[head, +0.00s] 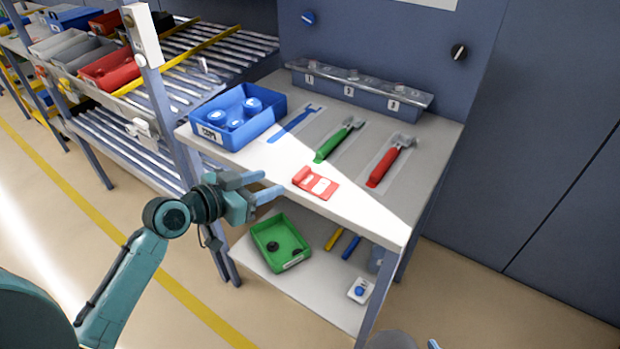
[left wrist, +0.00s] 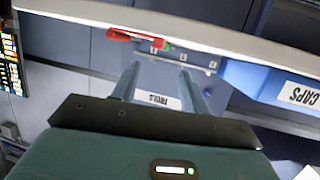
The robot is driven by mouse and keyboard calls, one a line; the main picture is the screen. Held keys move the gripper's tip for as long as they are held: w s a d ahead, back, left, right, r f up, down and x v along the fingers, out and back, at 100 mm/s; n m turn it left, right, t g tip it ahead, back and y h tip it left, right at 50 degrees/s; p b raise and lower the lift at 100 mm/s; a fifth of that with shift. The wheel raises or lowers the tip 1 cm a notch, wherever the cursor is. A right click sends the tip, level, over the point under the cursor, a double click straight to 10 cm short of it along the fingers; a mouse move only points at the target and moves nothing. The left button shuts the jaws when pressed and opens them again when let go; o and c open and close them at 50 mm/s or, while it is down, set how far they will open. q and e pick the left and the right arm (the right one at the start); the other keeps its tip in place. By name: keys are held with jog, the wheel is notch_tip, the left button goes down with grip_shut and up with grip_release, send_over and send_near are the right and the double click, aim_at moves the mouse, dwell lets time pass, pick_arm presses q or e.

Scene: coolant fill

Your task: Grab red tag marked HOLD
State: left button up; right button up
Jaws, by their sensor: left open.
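The red tag (head: 315,183) with white patches lies flat near the front edge of the workbench top in the head view. Its lettering is too small to read. My left gripper (head: 274,184) is open and empty, just left of the tag and apart from it, its fingers pointing toward it. In the left wrist view the open fingers (left wrist: 158,82) show nothing between them, close to the bench edge. A thin red shape (left wrist: 135,36) shows beyond that edge; I cannot tell whether it is the tag. Only a blue tip of my right gripper (head: 433,344) shows at the bottom of the head view.
On the bench (head: 390,222) stand a blue bin (head: 205,132) with caps, a green-handled tool (head: 333,146) and a red-handled tool (head: 383,167). A numbered rail (head: 360,90) runs along the back. A green tray (head: 280,243) sits on the lower shelf. A roller rack (head: 190,60) stands left.

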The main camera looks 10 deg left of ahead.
aim_at(303, 171)
pick_arm(q)
jog(key=x, duration=0.3)
jog(key=shift+w+d+f, duration=0.15)
jog(key=shift+w, duration=0.1)
jog(key=shift+p+x, duration=0.65)
jog(key=shift+x, duration=2.1)
jog(key=shift+d, duration=0.1)
jog(key=shift+c, duration=0.2)
grip_shut()
